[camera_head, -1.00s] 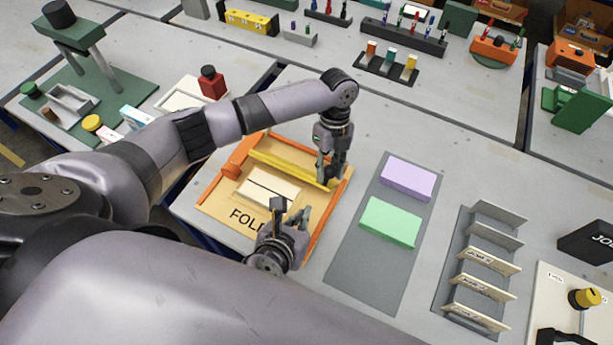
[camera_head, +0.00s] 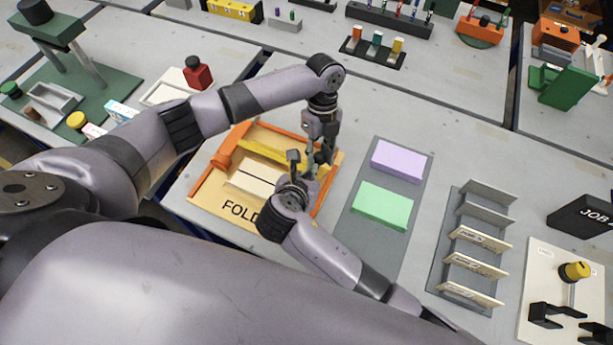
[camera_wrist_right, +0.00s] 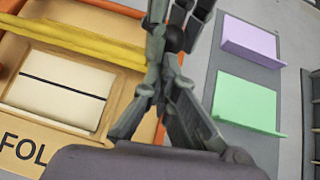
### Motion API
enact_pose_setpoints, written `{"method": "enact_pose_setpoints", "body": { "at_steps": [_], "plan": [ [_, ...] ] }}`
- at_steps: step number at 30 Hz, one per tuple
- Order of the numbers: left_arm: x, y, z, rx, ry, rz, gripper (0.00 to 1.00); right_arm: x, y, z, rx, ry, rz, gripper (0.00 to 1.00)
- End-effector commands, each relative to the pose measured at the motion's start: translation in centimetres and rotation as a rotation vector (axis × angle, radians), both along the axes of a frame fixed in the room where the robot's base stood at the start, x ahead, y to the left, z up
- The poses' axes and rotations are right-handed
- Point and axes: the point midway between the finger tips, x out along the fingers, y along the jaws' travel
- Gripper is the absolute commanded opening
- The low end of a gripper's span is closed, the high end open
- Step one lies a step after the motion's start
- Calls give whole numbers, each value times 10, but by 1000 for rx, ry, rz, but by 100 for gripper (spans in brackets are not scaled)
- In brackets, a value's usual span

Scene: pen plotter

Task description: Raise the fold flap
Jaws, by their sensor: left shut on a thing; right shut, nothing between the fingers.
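The fold station (camera_head: 206,193), a tan board with orange side rails and "FOLD" lettering, lies left of centre. A yellow flap bar (camera_head: 258,151) crosses its back part and shows in the right wrist view (camera_wrist_right: 80,42). A cream sheet with a dark line (camera_head: 255,180) lies in front of it. My left gripper (camera_head: 319,160) points down at the bar's right end, shut on what looks like a dark round knob (camera_wrist_right: 173,39); its fingers partly hide it. My right gripper (camera_head: 303,170) is shut and empty, close beside the left fingers, over the board's right side.
A rack of upright plates (camera_head: 447,235) stands farther right. My two arms are very close together above the board.

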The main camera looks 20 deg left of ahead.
Motion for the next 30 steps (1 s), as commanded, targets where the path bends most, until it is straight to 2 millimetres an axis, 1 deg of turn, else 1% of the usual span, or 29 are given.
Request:
{"method": "enact_pose_setpoints", "body": {
  "at_steps": [1,4,9,15,16,24,30],
  "plan": [
    [4,-2,-5,-5,-19,7,0,0,0,-2,0,0,0,0],
    [4,-2,-5,-5,-19,7,0,2,0,-1,0,-1,0,0],
    [4,-2,-5,-5,-19,7,0,15,0,3,-1,-1,-1,0],
    [4,-2,-4,-6,-20,6,0,16,0,5,0,-5,-2,0],
    [4,-2,-4,-6,-20,6,32,16,-1,5,0,-6,-2,0],
    [2,-2,-5,-6,-15,4,49,18,-2,5,-3,-8,-6,0],
    [1,-4,-5,-8,-10,2,49,18,-3,5,-4,-8,-5,0]
  ]
}}
